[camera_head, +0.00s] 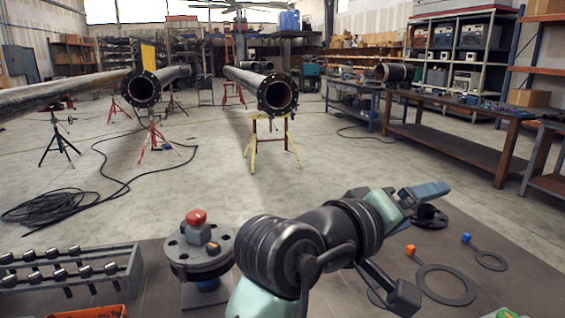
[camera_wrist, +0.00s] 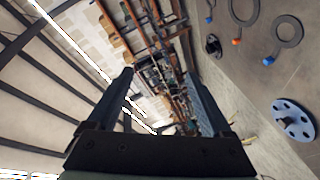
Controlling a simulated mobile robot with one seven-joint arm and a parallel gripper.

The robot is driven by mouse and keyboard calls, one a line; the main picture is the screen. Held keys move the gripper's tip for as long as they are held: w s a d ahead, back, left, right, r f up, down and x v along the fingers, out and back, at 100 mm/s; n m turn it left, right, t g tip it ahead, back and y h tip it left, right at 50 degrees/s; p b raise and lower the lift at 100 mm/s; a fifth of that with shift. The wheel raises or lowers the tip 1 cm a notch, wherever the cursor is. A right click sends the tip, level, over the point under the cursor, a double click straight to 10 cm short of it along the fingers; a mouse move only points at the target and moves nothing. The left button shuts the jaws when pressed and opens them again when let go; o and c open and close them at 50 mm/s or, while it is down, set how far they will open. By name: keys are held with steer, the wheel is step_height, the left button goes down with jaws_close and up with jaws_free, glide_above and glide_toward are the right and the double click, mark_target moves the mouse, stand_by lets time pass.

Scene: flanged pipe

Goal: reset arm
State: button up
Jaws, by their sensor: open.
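My arm reaches from the bottom of the head view up and to the right over the table. My gripper (camera_head: 428,192) is at its far end, above the table's right part and clear of the objects. In the wrist view my gripper (camera_wrist: 163,82) shows two dark fingers spread wide with nothing between them. It is tilted, facing the shelves and workbenches of the hall. In the head view the fingers partly overlap each other, and my arm hides part of the table behind it.
The table (camera_head: 160,285) holds a bolt rack (camera_head: 65,270), a flange with a red-topped part (camera_head: 198,245), flat rings (camera_head: 445,285) with coloured tabs, and an orange bin (camera_head: 95,312). A flanged pipe (camera_head: 277,93) stands beyond on stands. The floor between is mostly open.

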steer(key=s+a+r+m+t+y+b, duration=0.1)
steer(key=s+a+r+t+y, duration=0.6)
steer(key=a+r+t, duration=0.25)
steer(key=s+a+r+t+y+b, duration=0.1)
steer(key=s+a+r+t+y, duration=0.65)
steer(key=r+t, duration=0.2)
step_height(320, 180, up, 16)
steer(key=h+p, duration=0.1)
steer(key=p, duration=1.4)
steer(key=shift+w+a+f+g, duration=0.25)
steer(key=shift+w+a+g, duration=0.05)
steer(key=shift+a+g, duration=0.1)
